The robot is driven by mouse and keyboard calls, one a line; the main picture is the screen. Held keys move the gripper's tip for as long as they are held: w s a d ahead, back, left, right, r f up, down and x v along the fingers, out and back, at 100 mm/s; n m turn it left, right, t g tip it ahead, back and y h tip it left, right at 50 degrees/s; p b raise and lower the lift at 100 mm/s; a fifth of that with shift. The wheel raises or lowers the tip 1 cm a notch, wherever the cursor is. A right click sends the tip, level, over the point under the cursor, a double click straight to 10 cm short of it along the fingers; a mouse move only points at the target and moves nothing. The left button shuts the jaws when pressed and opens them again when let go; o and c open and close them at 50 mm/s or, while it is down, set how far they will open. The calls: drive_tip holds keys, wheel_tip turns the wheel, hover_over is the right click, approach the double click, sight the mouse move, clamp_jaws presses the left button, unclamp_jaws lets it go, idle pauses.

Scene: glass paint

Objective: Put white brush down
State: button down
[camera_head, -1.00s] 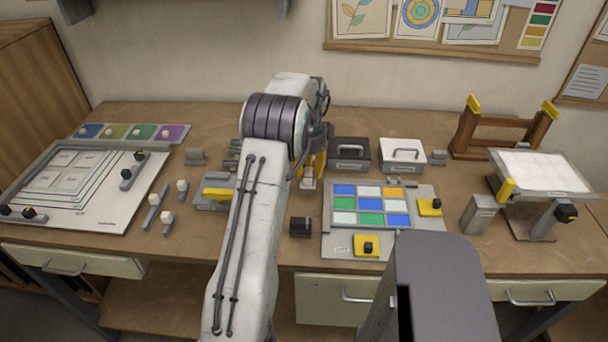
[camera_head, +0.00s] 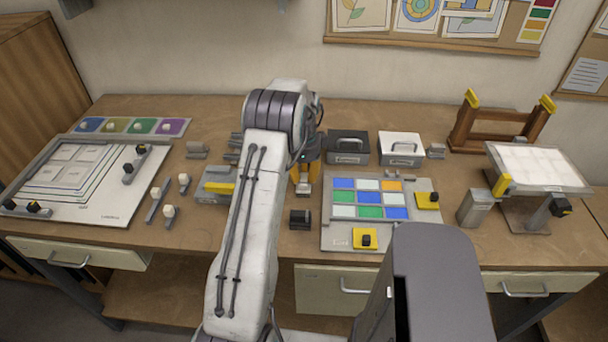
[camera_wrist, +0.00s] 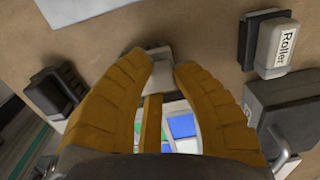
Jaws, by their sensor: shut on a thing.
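My gripper (camera_head: 303,172) hangs over the middle of the bench, just left of the glass panel, with its ochre fingers pointing down. In the wrist view my gripper (camera_wrist: 160,70) is shut on a pale grey-white piece, taken as the white brush (camera_wrist: 151,62). The piece shows in the head view as a small pale end (camera_head: 303,189) below the fingers. A tan bar (camera_wrist: 151,122) runs down between the fingers in the wrist view. Most of the brush is hidden by the fingers. I cannot tell whether it touches the bench.
The glass panel (camera_head: 327,240) with coloured squares lies to the right. A black block (camera_head: 300,219) is in front of my gripper. A black box (camera_head: 348,147) and a white box (camera_head: 401,148) stand behind. A grey-yellow stand (camera_head: 214,187) is to the left.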

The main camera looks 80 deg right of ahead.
sight(304, 176)
drive_tip(key=shift+f, duration=0.2)
drive_tip(key=c, duration=1.1)
unclamp_jaws()
drive_tip(key=shift+r, duration=0.1)
wheel_tip(304, 176, up, 12)
drive_tip(key=shift+a+r+b, duration=0.1)
drive_tip(key=shift+r+b, duration=0.05)
drive_tip(key=shift+b, duration=0.25)
